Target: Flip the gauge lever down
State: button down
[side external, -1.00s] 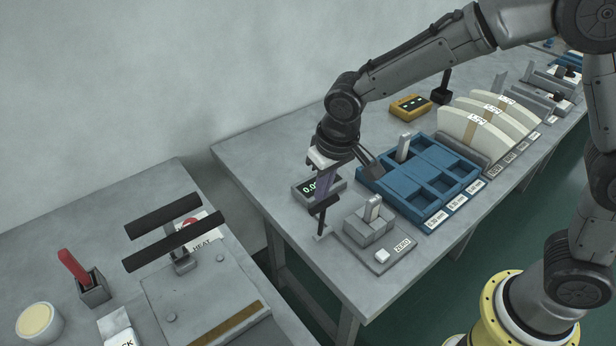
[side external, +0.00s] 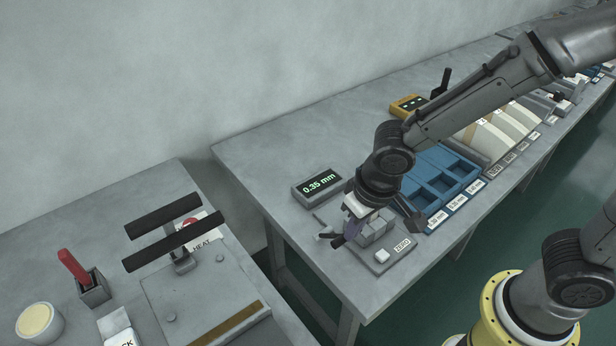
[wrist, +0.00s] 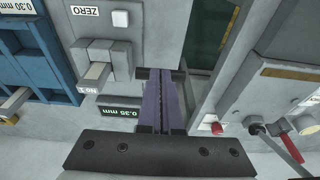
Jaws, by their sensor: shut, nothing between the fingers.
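The gauge has a grey base plate (side external: 381,262) with a block (side external: 376,232) and a white button labelled ZERO (side external: 382,256). Its display (side external: 318,186) reads 0.35 mm. My gripper (side external: 338,240) is low at the left side of the block, tilted, its purple fingers shut and empty. The wrist view shows the shut fingers (wrist: 162,75) beside the plate, with the block (wrist: 100,55) and display (wrist: 120,112) to their left.
A blue compartment tray (side external: 440,180) stands just right of the gauge, partly behind my arm. A yellow device (side external: 407,105) and curved pale pieces (side external: 480,130) are farther back. A separate bench at left holds a press with dark bars (side external: 165,215) and a red-handled lever (side external: 72,265).

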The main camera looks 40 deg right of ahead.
jog(key=shift+s+d+f, duration=0.15)
jog(key=shift+s+f, duration=0.2)
jog(key=shift+s, duration=0.05)
jog(key=r, duration=0.1)
jog(key=w+r, duration=0.2)
jog(key=r, duration=0.1)
jog(key=s+r, duration=0.6)
jog(key=s, duration=0.1)
jog(key=shift+s+r, duration=0.2)
jog(key=shift+s, duration=0.15)
